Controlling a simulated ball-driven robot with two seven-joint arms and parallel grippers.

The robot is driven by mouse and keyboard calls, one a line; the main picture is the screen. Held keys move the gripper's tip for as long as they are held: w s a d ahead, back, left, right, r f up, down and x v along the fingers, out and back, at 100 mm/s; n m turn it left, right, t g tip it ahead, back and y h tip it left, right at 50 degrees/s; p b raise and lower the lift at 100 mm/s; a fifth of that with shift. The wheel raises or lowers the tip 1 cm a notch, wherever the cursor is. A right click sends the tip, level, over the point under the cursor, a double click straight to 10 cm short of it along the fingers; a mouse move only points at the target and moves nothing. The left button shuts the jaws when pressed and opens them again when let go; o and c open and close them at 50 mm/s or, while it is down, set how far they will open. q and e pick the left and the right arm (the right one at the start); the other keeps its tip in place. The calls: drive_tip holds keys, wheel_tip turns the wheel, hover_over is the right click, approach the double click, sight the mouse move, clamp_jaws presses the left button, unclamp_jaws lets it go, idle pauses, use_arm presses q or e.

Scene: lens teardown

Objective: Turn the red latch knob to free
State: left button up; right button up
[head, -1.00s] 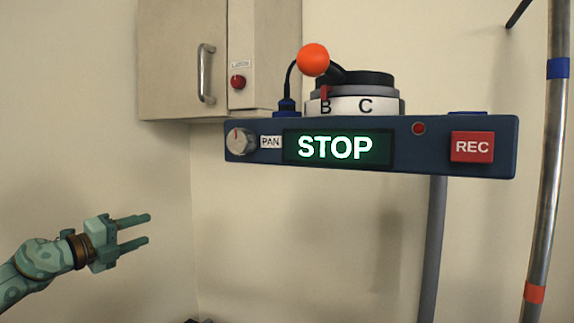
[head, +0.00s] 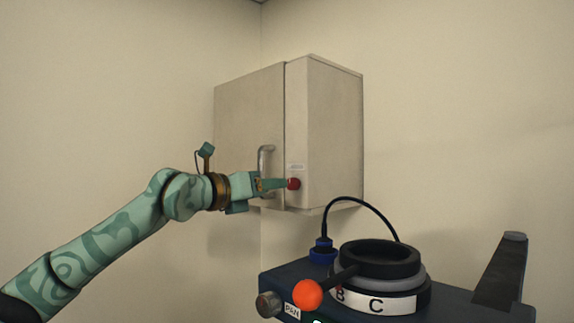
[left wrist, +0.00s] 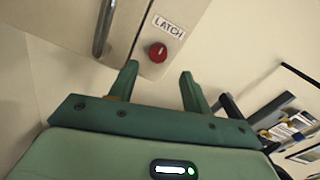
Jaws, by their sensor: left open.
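The red latch knob (head: 294,183) sits on the narrow front strip of a beige wall cabinet (head: 335,130), right of the door handle (head: 265,160). In the left wrist view the knob (left wrist: 158,52) shows a pale mark on its face, under a label reading LATCH (left wrist: 168,27). My left gripper (head: 285,184) points at the knob with its fingertips close to it. In the left wrist view its two fingers (left wrist: 158,75) are spread, with the knob just beyond and between them; I cannot tell whether they touch it. My right gripper is not in view.
A dark blue console (head: 285,273) stands at the lower right, with a lens ring dial (head: 375,303), an orange ball lever (head: 307,295) and a looping cable (head: 350,200). A shelf with small boxes (left wrist: 285,125) shows at the right of the left wrist view. The wall left of the cabinet is bare.

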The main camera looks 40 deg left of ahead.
sight(290, 185)
use_arm(q)
drive_tip(key=w+p, duration=0.2)
drive_tip(key=w, duration=0.2)
drive_tip(key=shift+w+r, duration=0.15)
drive_tip(key=shift+w, duration=0.15)
drive_tip(key=shift+w+d+f+p, duration=0.1)
drive_tip(key=shift+w+f+p, duration=0.1)
drive_tip(key=shift+w+p, duration=0.3)
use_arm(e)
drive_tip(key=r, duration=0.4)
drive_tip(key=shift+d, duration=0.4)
use_arm(q)
drive_tip(key=c, duration=1)
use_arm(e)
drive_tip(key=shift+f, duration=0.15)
